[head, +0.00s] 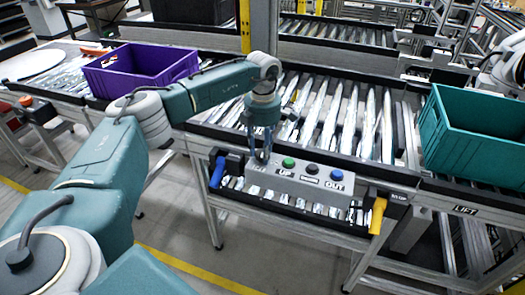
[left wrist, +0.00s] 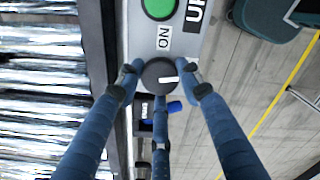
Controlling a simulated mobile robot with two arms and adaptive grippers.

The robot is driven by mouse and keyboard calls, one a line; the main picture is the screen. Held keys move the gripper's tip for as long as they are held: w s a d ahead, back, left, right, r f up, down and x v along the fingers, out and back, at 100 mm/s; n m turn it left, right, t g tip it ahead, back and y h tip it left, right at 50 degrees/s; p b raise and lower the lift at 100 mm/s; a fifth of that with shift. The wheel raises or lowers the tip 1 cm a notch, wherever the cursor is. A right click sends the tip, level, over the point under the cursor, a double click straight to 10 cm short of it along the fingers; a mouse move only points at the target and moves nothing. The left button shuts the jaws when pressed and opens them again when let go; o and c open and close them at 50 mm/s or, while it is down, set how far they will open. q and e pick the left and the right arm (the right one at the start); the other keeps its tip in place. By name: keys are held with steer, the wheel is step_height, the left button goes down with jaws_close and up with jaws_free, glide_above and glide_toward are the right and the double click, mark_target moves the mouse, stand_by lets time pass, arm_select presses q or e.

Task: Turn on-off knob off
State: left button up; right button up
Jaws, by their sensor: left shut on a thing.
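The on-off knob (left wrist: 158,73) is round and black with a white mark, which points to the right in the left wrist view. An "ON" label (left wrist: 164,38) is above it there. The knob sits on the left end of a grey control box (head: 310,185), where the gripper hides it in the head view. My left gripper (head: 262,152) points down at that end. In the left wrist view its blue fingers (left wrist: 159,76) close around the knob from several sides. My right gripper is not in view.
A green button (head: 288,162), a black button (head: 312,169) and a blue button (head: 337,175) line the box. A blue handle (head: 218,171) and a yellow handle (head: 377,215) flank it. Roller conveyors lie behind, with a purple crate (head: 140,74) and a teal crate (head: 474,140).

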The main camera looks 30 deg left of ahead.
arm_select(q)
steer(key=shift+w+r+m, duration=0.15)
steer(key=shift+m, duration=0.95)
steer(key=o, duration=1.1)
steer(key=shift+d, duration=0.1)
steer(key=shift+o, duration=0.2)
step_height(320, 180, up, 12)
